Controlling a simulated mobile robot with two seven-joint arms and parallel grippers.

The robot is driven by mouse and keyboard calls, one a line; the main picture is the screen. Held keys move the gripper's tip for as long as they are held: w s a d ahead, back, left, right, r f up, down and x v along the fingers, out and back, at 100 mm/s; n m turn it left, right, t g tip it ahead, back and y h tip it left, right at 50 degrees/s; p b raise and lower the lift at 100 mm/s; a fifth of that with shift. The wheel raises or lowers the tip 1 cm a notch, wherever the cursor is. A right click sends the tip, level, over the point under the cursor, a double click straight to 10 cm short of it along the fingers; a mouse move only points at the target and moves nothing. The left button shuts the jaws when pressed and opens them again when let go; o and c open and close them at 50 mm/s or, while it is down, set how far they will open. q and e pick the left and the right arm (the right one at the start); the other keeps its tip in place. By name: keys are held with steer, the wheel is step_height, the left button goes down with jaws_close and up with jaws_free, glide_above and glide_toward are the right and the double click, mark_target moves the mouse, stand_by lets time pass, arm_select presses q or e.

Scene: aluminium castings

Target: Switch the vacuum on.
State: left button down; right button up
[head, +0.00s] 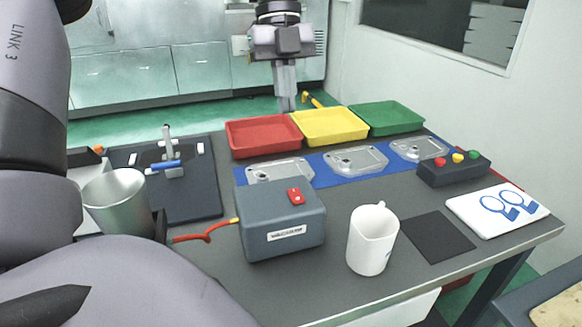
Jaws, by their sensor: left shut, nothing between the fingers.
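The vacuum (268,222) is a blue-grey box with a white "VACUUM" label on its front, standing near the middle of the table. A red switch (296,196) sits on its top face, towards the right; I cannot tell its position. An orange-red hose (205,237) leads from the box's left side. My left gripper (286,106) points down, shut and empty, beyond the vacuum near the red and yellow trays. It is clear of the vacuum and the switch. My right gripper is not in view.
Red (235,139), yellow (330,128) and green (388,118) trays line the back. A white mug (371,240) stands right of the vacuum, a metal cup (117,203) left. A button box (453,170) stands at right.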

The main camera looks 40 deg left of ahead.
mark_target(292, 191)
arm_select(q)
steer(key=x, duration=1.3)
steer(key=shift+w+a+f, duration=0.1)
steer(key=shift+w+a, duration=0.05)
steer(key=shift+a, duration=0.2)
steer(key=shift+f, duration=0.45)
steer(key=shift+a+f+h, duration=0.1)
steer(key=shift+f+h, duration=0.3)
steer(key=shift+r, duration=0.2)
steer(key=shift+s+d+r, duration=0.25)
steer(key=shift+s+d, duration=0.05)
steer(key=shift+d, duration=0.4)
